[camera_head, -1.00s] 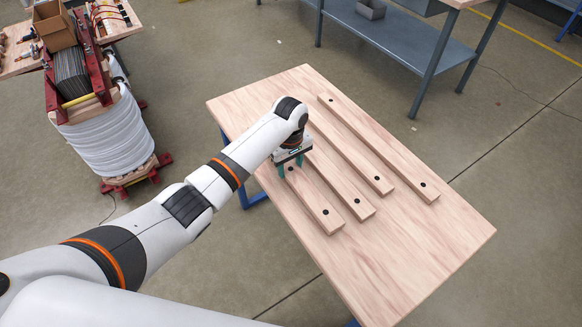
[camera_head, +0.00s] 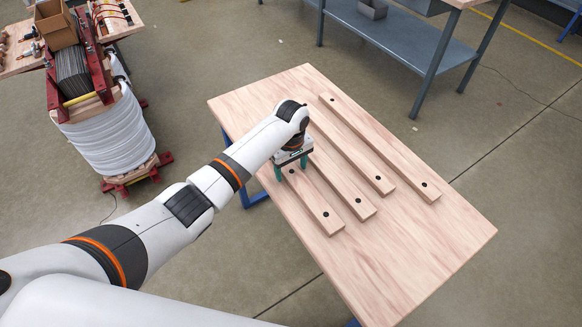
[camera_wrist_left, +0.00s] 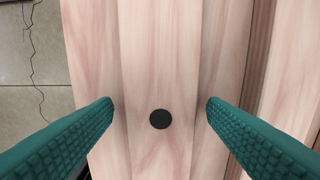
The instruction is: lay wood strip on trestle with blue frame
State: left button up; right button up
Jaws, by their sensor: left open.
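Several pale wood strips with black dots near their ends lie side by side on the wooden top of the trestle with a blue frame (camera_head: 420,262). My left gripper (camera_head: 291,170) is over the far end of the nearest, leftmost wood strip (camera_head: 315,204). In the left wrist view its green fingers (camera_wrist_left: 160,112) are open, one on each side of that strip (camera_wrist_left: 160,60), with gaps to both of its sides. The strip's black dot (camera_wrist_left: 160,119) shows between the fingers. My right gripper is not in view.
Other strips (camera_head: 345,185) lie close to the right of the nearest one. A white coil stack with red clamps (camera_head: 105,135) stands at the left. A grey metal shelf table (camera_head: 400,45) stands behind. The trestle's front right top is bare.

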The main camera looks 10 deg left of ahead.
aim_at(291, 171)
pick_arm(q)
notch_tip(291, 171, up, 12)
dwell(0.4)
jog(key=shift+f, duration=0.2)
